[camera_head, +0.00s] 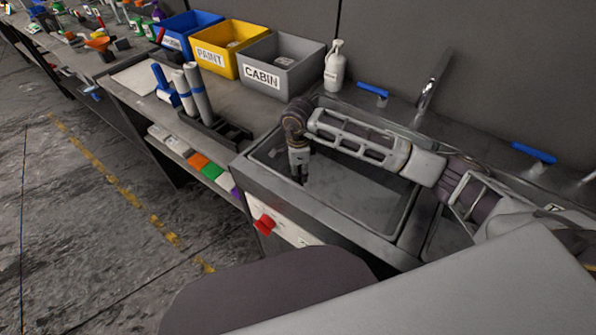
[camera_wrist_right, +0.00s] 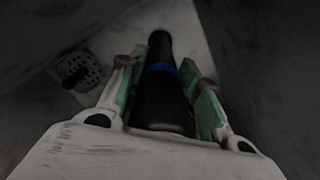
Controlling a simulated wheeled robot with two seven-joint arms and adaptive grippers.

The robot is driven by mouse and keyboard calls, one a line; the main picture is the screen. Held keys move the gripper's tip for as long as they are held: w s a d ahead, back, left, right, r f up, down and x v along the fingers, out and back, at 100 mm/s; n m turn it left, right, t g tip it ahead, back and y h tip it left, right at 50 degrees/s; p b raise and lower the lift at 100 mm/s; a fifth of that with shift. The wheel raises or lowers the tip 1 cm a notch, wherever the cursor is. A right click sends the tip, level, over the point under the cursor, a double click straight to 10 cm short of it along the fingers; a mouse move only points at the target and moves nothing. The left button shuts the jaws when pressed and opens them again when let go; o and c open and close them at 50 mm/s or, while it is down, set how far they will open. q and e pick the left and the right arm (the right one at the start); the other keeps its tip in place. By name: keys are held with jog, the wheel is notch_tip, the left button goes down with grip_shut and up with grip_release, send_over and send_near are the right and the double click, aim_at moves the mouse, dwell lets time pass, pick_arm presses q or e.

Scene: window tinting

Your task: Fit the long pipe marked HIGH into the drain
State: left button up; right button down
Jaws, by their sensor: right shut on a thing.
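My right gripper (camera_head: 301,174) points down inside the left sink basin. In the right wrist view, my right gripper (camera_wrist_right: 163,95) is shut on a dark pipe (camera_wrist_right: 162,100) with a blue band, which extends away between the green-padded fingers. No HIGH marking is legible on it. A round perforated drain (camera_wrist_right: 91,69) lies to the left of the held pipe, apart from it. A dark, short piece (camera_wrist_right: 75,78) sits at the drain; whether it is inserted cannot be told. The drain is not clear in the head view. My left gripper is not in view.
The sink rim (camera_head: 318,206) surrounds the basin. Blue-handled taps (camera_head: 372,91) and a white bottle (camera_head: 334,68) stand behind. A grey CABIN bin (camera_head: 290,50), a yellow PAINT bin (camera_head: 207,56) and rolls in a rack (camera_head: 222,130) occupy the bench left.

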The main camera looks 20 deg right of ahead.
jog(key=c, duration=1.5)
grip_release()
jog(key=o, duration=0.5)
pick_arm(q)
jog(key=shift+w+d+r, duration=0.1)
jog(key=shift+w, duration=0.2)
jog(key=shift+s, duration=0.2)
pick_arm(e)
notch_tip(320, 180, up, 12)
jog(key=shift+f, duration=0.1)
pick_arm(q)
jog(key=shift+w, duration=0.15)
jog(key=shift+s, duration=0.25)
